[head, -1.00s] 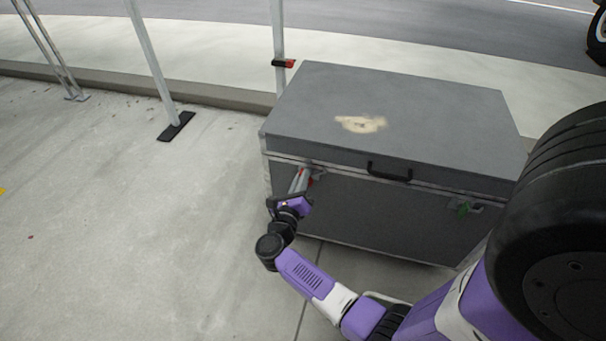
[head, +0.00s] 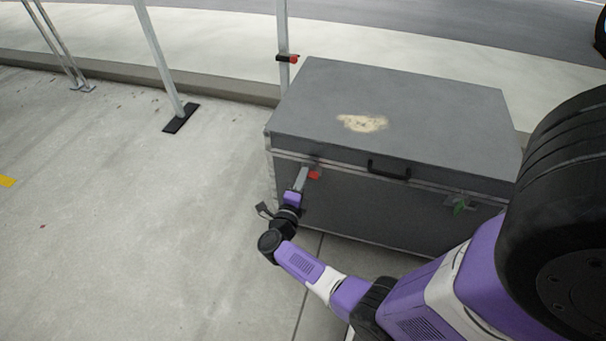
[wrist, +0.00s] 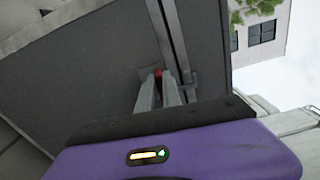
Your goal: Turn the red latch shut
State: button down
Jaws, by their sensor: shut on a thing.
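The red latch (head: 314,175) is on the front face of the grey case (head: 345,212), near its left end just below the lid seam. My gripper (head: 303,174) reaches it from the front left, with its fingers at the latch. In the wrist view a bit of the red latch (wrist: 158,72) shows between the tips of my gripper (wrist: 158,80), which are close together on it. The fingers hide part of the latch, so its exact angle is hard to tell.
Metal poles (head: 160,55) stand behind at the left. The concrete floor (head: 120,230) to the left is clear.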

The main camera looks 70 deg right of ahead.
jog(key=shift+n, duration=0.5)
jog(key=shift+f, duration=0.15)
jog(key=c, duration=1.5)
grip_release()
jog(key=shift+a, duration=0.15)
jog(key=a, duration=0.2)
jog(key=a+p, duration=0.1)
jog(key=a, duration=0.4)
jog(key=shift+s+a, duration=0.3)
